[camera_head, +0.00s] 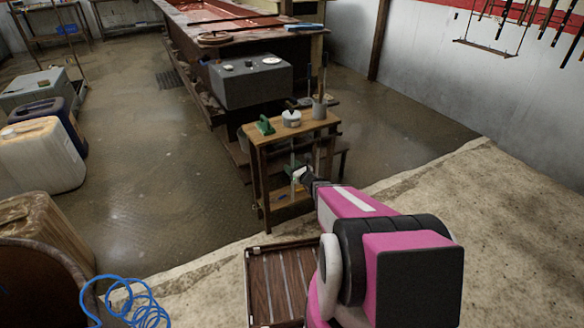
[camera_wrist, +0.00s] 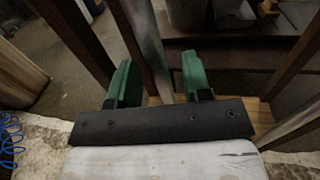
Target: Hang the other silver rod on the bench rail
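My gripper (camera_head: 298,174) is at the front of the small wooden bench (camera_head: 262,170), below its top. In the wrist view its two green fingers (camera_wrist: 158,80) stand apart. A silver rod (camera_wrist: 150,45) runs steeply between the fingers with gaps on both sides, so the gripper is open around or just short of it; depth is unclear. In the head view a thin pale upright bar (camera_head: 317,150) shows under the bench top at the right. The rail itself cannot be made out clearly.
A green object (camera_head: 265,125), a white pot (camera_head: 291,118) and a grey cup (camera_head: 319,108) stand on the bench. A brown tray (camera_head: 262,318) with pale lengthwise strips lies in front. A grey box (camera_head: 250,82) is behind.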

